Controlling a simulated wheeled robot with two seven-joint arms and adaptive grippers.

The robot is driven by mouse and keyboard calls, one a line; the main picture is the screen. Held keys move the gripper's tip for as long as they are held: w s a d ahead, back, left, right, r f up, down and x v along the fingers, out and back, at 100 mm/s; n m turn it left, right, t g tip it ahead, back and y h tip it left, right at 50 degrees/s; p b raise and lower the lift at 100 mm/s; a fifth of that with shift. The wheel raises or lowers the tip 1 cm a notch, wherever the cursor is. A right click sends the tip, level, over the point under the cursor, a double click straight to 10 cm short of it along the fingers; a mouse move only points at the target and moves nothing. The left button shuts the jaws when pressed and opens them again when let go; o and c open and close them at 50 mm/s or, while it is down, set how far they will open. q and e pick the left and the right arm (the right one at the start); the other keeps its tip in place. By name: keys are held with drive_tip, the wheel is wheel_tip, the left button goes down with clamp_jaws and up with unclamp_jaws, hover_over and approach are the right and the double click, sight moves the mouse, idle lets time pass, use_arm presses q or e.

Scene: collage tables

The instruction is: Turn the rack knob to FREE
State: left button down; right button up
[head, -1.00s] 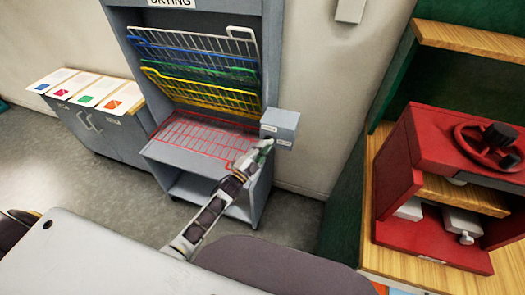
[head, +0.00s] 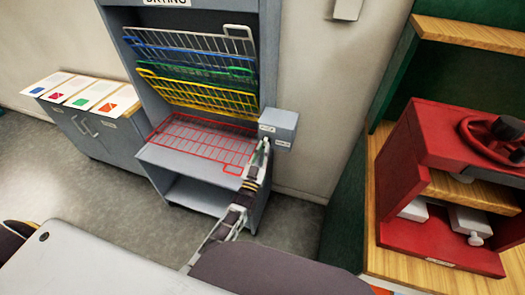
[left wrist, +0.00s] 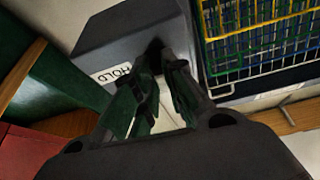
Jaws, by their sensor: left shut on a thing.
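The grey control box (head: 279,124) sits on the right side post of the drying rack (head: 270,60), with two small white labels on its front. In the left wrist view the label nearest my fingers reads HOLD (left wrist: 112,74). The dark rack knob (left wrist: 155,47) is mostly hidden behind my fingers. My left gripper (head: 265,144) is at the front of the box; its dark green fingers, seen in the left wrist view, are shut on the knob. The knob's pointing direction cannot be made out. My right gripper is not in view.
Blue, green and yellow wire shelves (head: 190,92) hang tilted up, and a red one (head: 205,138) lies level below. A red press (head: 445,185) stands on wooden shelving at right. A low grey cabinet (head: 95,130) with colored prints is at left.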

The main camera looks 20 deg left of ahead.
use_arm(q)
drive_tip(key=shift+w+r+n, duration=0.2)
drive_tip(key=shift+r+n, duration=0.3)
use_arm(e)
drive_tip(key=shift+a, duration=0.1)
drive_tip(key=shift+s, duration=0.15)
use_arm(q)
drive_tip(key=c, duration=1.5)
unclamp_jaws()
drive_tip(key=shift+w+f, duration=0.1)
drive_tip(key=shift+f, duration=0.2)
drive_tip(key=shift+d+v, duration=0.2)
drive_tip(key=shift+v, duration=5.9)
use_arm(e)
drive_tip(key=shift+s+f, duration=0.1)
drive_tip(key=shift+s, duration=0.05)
